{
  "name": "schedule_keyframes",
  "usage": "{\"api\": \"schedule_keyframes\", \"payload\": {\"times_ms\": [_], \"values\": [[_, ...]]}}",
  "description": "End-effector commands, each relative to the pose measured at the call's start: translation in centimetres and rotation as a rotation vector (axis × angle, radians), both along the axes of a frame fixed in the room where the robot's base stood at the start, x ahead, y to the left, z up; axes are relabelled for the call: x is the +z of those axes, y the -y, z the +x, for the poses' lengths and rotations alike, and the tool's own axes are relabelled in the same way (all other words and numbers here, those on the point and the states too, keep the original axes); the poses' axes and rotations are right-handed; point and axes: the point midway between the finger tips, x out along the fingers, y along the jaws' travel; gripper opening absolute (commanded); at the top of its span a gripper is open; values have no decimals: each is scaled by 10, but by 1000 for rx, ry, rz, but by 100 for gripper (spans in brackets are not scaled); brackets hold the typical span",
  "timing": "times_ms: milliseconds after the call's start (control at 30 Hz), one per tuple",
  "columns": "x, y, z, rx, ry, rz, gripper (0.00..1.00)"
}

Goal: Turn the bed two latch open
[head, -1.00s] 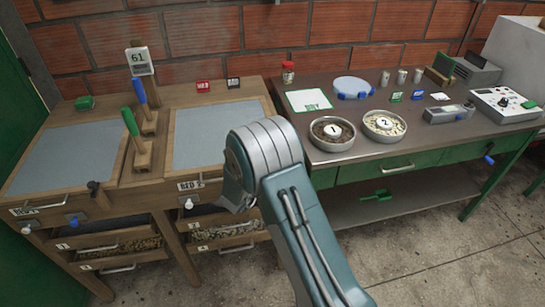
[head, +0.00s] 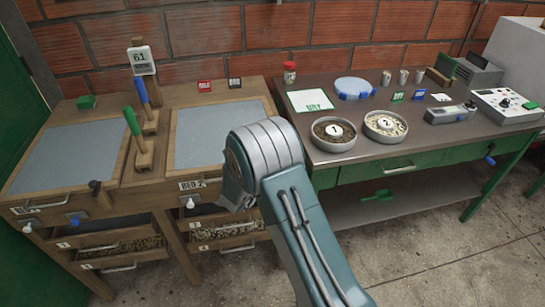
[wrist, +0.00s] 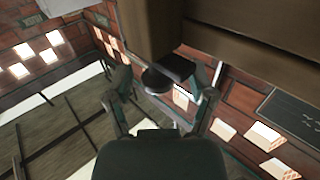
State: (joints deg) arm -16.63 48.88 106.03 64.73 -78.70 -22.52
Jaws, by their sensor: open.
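In the head view the bed two tray (head: 205,135) is the right one on the wooden stand, with a "BED 2" label (head: 191,185) on its front. My arm stands in front of its right front corner and hides my gripper and the latch there. In the wrist view my gripper (wrist: 165,95) is open, its two fingers spread on either side of a dark, rounded part (wrist: 165,76), apparently the latch, below a wooden beam (wrist: 150,30). I cannot tell whether the fingers touch it or which way it is turned.
Bed one (head: 70,158) lies to the left, with a dark latch (head: 95,187) on its front corner. Handles with blue and green grips stand between the beds. Drawers (head: 115,245) are below.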

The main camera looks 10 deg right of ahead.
Motion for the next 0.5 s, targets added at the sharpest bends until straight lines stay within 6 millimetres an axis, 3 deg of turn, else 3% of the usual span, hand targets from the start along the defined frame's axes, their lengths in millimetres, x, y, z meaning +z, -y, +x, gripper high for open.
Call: {"api": "schedule_keyframes", "payload": {"times_ms": [167, 500], "values": [[0, -16, -14, 4, -1, -1, 71], [-1, -68, -62, 5, -2, -2, 71]]}}
